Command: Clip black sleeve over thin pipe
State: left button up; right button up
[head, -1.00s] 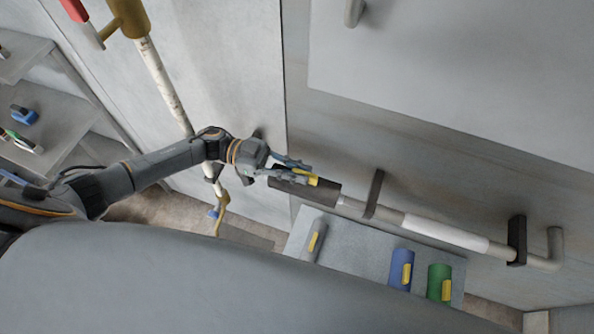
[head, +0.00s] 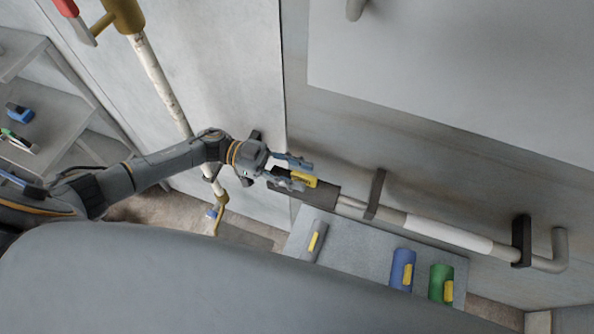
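The black sleeve (head: 325,195) sits around the left end of the thin pipe (head: 390,215) that runs along the wall. A yellow tab (head: 303,179) shows on the sleeve's upper side. My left gripper (head: 306,174) is at the sleeve, its two fingers spread apart on either side of the yellow tab. The lower finger covers part of the sleeve's left end, so contact there is hard to tell. My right gripper is not in view.
A grey shelf below the pipe holds a grey sleeve (head: 315,241), a blue sleeve (head: 402,268) and a green sleeve (head: 440,282), each with a yellow tab. Dark brackets (head: 375,193) hold the pipe. A white section (head: 448,233) lies further right. A vertical pipe (head: 158,82) stands left.

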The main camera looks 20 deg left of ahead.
pick_arm(q)
jog(key=shift+w+r, duration=0.1)
jog(key=shift+r, duration=0.05)
jog(key=shift+r, duration=0.25)
notch_tip(320, 180, up, 9)
jog(key=shift+a+f, duration=0.1)
jog(key=shift+r, duration=0.25)
